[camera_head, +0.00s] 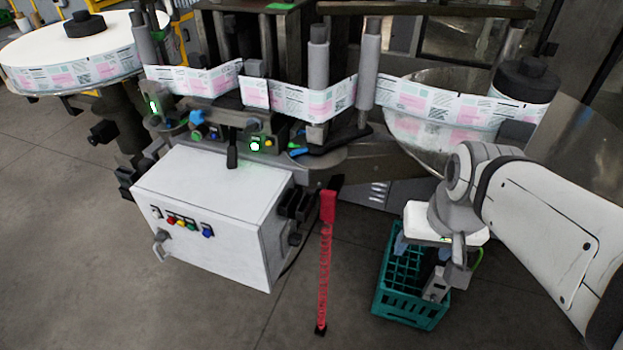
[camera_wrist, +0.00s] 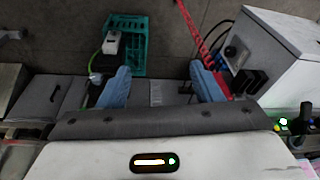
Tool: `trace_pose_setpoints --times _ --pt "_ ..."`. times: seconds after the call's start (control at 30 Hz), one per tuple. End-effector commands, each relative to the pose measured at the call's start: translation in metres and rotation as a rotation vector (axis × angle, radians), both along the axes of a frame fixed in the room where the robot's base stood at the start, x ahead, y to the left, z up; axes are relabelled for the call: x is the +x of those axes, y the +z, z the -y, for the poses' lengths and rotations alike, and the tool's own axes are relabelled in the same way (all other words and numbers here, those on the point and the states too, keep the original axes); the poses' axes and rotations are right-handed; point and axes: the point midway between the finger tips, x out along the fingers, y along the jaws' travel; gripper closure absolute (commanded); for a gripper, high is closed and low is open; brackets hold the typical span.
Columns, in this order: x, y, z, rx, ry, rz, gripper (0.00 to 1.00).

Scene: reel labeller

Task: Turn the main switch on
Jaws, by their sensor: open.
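A white control cabinet (camera_head: 215,215) stands under the machine at left of centre. Its front has a row of coloured buttons (camera_head: 180,222) and a grey handle-like part (camera_head: 161,245) at lower left. A dark round knob (camera_head: 295,239) is on its right side, below black connectors; the knob also shows in the wrist view (camera_wrist: 231,52). I cannot tell which part is the main switch or its position. My gripper (camera_wrist: 163,86) is open and empty, its blue fingertips wide apart. It hangs over the crate area, right of the cabinet and apart from it.
Floor at front left is clear.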

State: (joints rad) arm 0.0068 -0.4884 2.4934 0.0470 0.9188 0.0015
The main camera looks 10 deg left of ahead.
Motion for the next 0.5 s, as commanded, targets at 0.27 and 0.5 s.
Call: trace_pose_setpoints --times 0.27,0.5 --pt "0.012 -0.123 -0.07 0.399 -0.244 -0.368 0.41" --pt "0.054 -0.201 -0.135 0.816 -0.519 -0.705 0.41"
